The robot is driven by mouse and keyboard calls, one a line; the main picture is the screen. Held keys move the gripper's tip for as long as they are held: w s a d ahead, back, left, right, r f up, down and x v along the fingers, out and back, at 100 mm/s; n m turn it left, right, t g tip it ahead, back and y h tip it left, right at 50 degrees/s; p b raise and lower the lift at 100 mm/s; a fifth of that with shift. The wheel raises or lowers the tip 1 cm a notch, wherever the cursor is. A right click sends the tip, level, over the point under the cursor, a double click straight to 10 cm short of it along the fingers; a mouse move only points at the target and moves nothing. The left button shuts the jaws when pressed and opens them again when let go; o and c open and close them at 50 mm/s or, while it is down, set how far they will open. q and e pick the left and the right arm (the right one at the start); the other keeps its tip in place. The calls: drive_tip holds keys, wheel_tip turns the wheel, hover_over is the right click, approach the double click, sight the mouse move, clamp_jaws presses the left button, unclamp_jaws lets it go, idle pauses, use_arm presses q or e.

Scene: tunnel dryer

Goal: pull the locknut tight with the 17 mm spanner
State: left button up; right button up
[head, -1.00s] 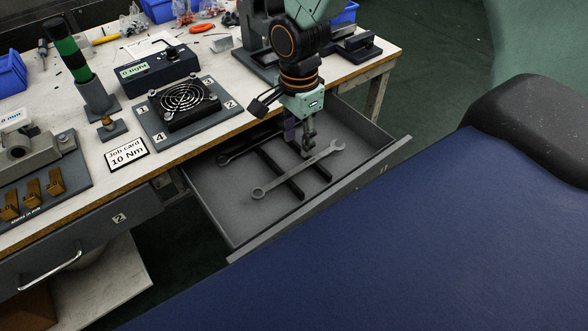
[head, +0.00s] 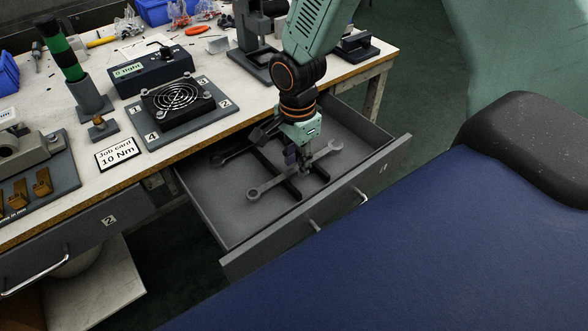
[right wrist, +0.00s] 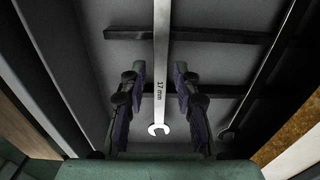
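The 17 mm spanner (head: 270,185) lies in the open drawer (head: 222,212), across dark rests. In the right wrist view the spanner (right wrist: 160,98) shows its "17 mm" mark and open jaw. My right gripper (head: 300,160) is low in the drawer, over the spanner in the head view. In the right wrist view the right gripper (right wrist: 160,80) is open, its two purple-padded fingers on either side of the spanner's shaft with gaps to both. I cannot tell how far above the drawer floor the fingertips are. My left gripper is not in view.
A second spanner (head: 232,154) lies in the drawer's back left. The drawer's front wall (head: 300,222) and side walls surround the gripper.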

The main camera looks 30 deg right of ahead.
sight(296, 168)
clamp_jaws()
idle(0.5)
wheel_tip(296, 168, up, 10)
drive_tip(key=p, duration=0.3)
drive_tip(key=shift+p, duration=0.35)
drive_tip(key=c, duration=0.5)
unclamp_jaws()
drive_tip(key=o, duration=1.6)
drive_tip(key=shift+o, duration=0.2)
drive_tip(key=shift+r, duration=0.1)
